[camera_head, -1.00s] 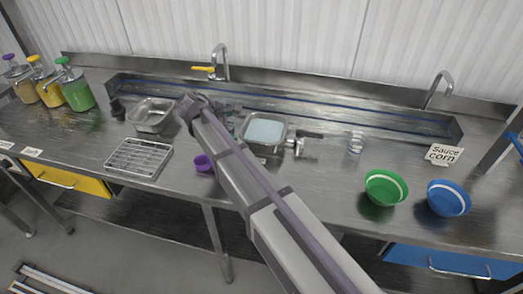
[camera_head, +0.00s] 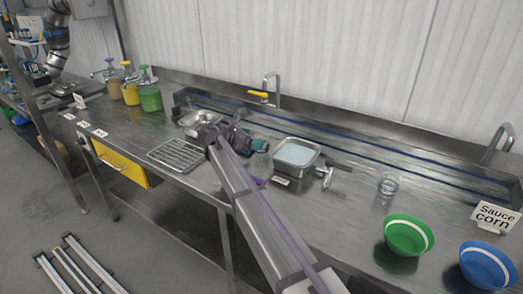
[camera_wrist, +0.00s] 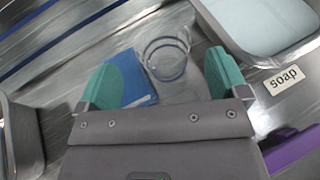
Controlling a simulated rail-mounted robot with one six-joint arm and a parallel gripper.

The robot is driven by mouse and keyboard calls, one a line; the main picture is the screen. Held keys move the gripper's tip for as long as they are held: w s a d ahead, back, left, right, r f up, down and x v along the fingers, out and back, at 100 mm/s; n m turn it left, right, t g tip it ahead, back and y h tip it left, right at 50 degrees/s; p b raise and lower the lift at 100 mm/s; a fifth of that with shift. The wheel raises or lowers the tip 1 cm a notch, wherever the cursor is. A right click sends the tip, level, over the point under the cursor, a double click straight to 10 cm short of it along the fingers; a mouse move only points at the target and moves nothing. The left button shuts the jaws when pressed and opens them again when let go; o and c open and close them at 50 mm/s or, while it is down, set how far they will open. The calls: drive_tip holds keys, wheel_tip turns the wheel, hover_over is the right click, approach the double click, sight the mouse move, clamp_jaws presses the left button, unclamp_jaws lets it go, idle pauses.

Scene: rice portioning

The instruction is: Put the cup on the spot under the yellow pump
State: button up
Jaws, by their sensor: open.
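A clear cup (camera_wrist: 166,56) with a ring around it stands in the wrist view, beyond and between my gripper's teal fingertips. My gripper (camera_wrist: 168,78) is open and holds nothing. In the head view my gripper (camera_head: 240,134) is over the counter, between a steel tray and the soap basin. A second clear cup (camera_head: 387,188) stands farther right. The yellow pump bottle (camera_head: 130,88) is at the left, between a brownish pump bottle (camera_head: 112,83) and a green pump bottle (camera_head: 150,95). No cup shows beneath the yellow pump. The spot under it is hard to make out.
The soap basin (camera_head: 296,153) is right of my gripper; a steel tray (camera_head: 197,119) and wire rack (camera_head: 176,155) are left. A blue flat thing (camera_wrist: 125,70) lies beside the cup. A purple thing (camera_head: 255,182) is partly hidden. Green (camera_head: 408,236) and blue (camera_head: 487,266) bowls stand at right.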

sight(267, 139)
drive_tip(key=b+x, duration=0.1)
drive_tip(key=x, duration=0.4)
drive_tip(key=shift+d+b, duration=0.2)
drive_tip(key=shift+b, duration=0.15)
drive_tip(key=shift+r, duration=0.15)
drive_tip(key=c, duration=1.1)
